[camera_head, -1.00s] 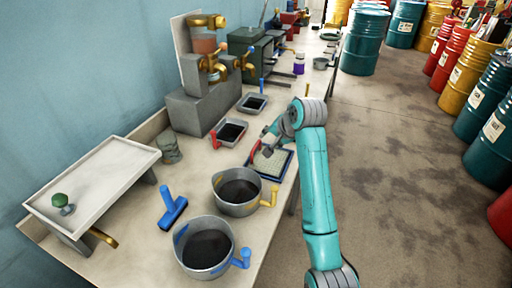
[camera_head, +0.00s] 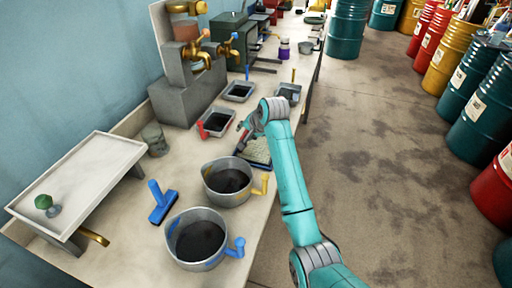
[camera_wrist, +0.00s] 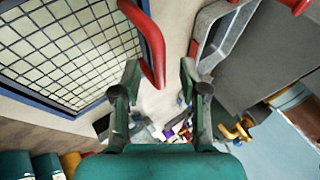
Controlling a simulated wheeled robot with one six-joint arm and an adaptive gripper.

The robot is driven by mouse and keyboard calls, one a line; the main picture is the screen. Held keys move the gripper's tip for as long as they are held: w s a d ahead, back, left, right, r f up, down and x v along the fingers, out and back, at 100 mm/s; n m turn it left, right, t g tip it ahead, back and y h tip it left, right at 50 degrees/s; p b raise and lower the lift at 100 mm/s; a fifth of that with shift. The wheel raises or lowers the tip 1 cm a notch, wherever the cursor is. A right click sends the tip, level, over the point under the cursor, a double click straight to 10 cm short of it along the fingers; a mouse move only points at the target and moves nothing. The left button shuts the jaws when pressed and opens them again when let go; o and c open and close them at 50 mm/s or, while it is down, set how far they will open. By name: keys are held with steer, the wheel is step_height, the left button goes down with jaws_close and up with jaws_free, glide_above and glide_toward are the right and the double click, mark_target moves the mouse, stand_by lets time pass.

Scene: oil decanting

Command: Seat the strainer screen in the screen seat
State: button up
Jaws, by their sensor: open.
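The strainer screen (camera_wrist: 70,45) is a pale mesh in a dark blue frame with a red handle (camera_wrist: 154,45). It fills the upper left of the wrist view. In the head view the screen (camera_head: 258,151) lies near the table's right edge, partly hidden by my arm. My gripper (camera_wrist: 158,72) is open, its two fingers on either side of the red handle's lower end. I cannot tell whether either finger touches it. I cannot make out the screen seat with certainty; a grey open tray (camera_head: 289,92) stands farther back by the table edge.
Two grey pots (camera_head: 228,182) (camera_head: 200,240) with dark contents stand in front of the screen. A tray with a red handle (camera_head: 217,124) and another tray (camera_head: 238,91) sit to its left. A blue scraper (camera_head: 160,203) lies near a raised white tray (camera_head: 80,175). Drums stand right.

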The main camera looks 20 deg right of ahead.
steer(key=shift+w+a+f, duration=0.1)
steer(key=shift+w+f, duration=0.2)
steer(key=shift+f, duration=0.1)
jaws_close()
steer(key=shift+r, duration=0.15)
